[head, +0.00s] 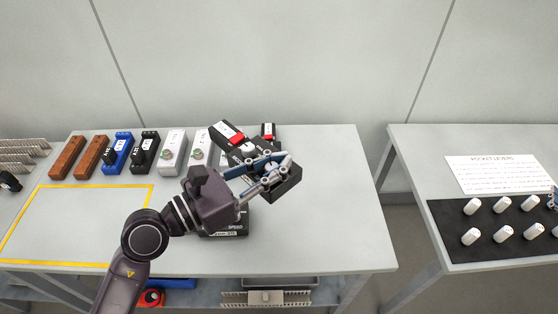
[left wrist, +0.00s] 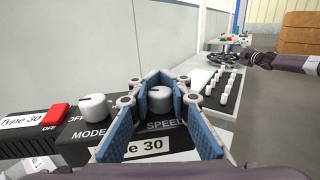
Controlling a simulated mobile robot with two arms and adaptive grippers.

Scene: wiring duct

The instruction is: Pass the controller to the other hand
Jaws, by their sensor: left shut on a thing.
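A black controller (head: 285,190) with a red switch, a MODE knob and a SPEED knob lies slantwise in the head view. My left gripper (head: 275,171) is shut on it at the SPEED knob. In the left wrist view the blue finger pads (left wrist: 160,105) stand either side of that knob, and the controller's MODE knob (left wrist: 93,107) and OFF switch show to the left. The gap under the controller is hidden. My right gripper (left wrist: 247,55) shows small and far off in the left wrist view, apart from the controller; its opening is unclear.
A second black box (head: 222,235) lies partly hidden under my left gripper. Blue, black and white boxes and brown blocks (head: 67,157) line the table's back. A yellow-taped area (head: 75,265) is at left. A right table (head: 410,160) holds white levers (head: 502,204) on a black mat.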

